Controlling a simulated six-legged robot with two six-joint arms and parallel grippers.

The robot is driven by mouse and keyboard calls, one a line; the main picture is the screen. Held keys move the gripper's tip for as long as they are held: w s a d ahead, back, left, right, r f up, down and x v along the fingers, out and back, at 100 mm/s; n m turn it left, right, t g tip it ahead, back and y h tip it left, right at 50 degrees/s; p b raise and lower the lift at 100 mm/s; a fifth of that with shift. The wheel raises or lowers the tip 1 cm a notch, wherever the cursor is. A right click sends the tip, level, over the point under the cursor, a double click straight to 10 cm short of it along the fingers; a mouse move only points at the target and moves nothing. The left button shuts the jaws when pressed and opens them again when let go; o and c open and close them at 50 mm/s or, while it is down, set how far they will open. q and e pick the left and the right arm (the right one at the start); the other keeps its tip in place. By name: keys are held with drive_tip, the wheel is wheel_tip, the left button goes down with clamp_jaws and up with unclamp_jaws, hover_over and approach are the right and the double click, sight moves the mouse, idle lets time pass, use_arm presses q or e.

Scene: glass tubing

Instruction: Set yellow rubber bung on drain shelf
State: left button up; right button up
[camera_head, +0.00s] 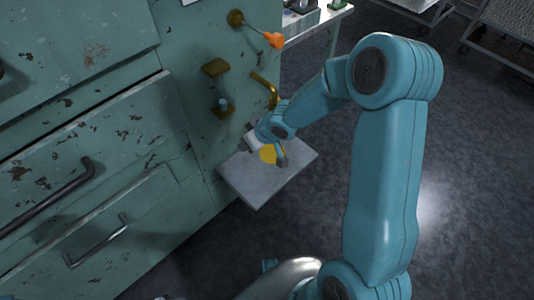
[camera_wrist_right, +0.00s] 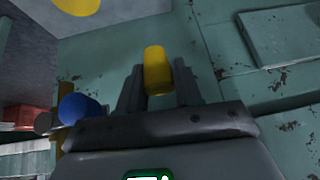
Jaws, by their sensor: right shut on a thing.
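The yellow rubber bung (camera_wrist_right: 155,78) is a short yellow cylinder between the two fingers of my right gripper (camera_wrist_right: 158,84) in the right wrist view. The gripper is shut on it. In the head view my right gripper (camera_head: 269,150) hangs over the grey drain shelf (camera_head: 258,191), close to the cabinet front. A flat yellow round patch lies on the shelf and shows partly behind the gripper. In the wrist view the shelf (camera_wrist_right: 30,18) and the patch (camera_wrist_right: 78,5) are at the upper left, apart from the bung. My left gripper is out of view.
The worn teal cabinet (camera_head: 165,125) stands right behind the shelf. Brass fittings (camera_head: 216,68), a bent brass pipe (camera_head: 265,83) and an orange-tipped rod (camera_head: 275,40) stick out of its front above the shelf. A blue knob (camera_wrist_right: 78,108) shows left of the gripper.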

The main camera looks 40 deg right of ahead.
drive_tip(key=shift+s+r, duration=0.15)
drive_tip(key=shift+s, duration=0.1)
use_arm(q)
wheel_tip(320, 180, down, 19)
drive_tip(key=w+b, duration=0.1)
drive_tip(key=b, duration=1.8)
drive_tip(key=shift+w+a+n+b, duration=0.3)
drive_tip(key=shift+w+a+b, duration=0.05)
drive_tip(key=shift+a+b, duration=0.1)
use_arm(e)
drive_tip(key=shift+a+f, duration=0.1)
drive_tip(key=shift+f, duration=10.55)
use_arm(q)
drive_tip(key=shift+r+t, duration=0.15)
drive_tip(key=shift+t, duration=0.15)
use_arm(e)
drive_tip(key=o, duration=1)
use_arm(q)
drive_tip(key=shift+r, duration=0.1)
use_arm(e)
drive_tip(key=shift+r, duration=0.1)
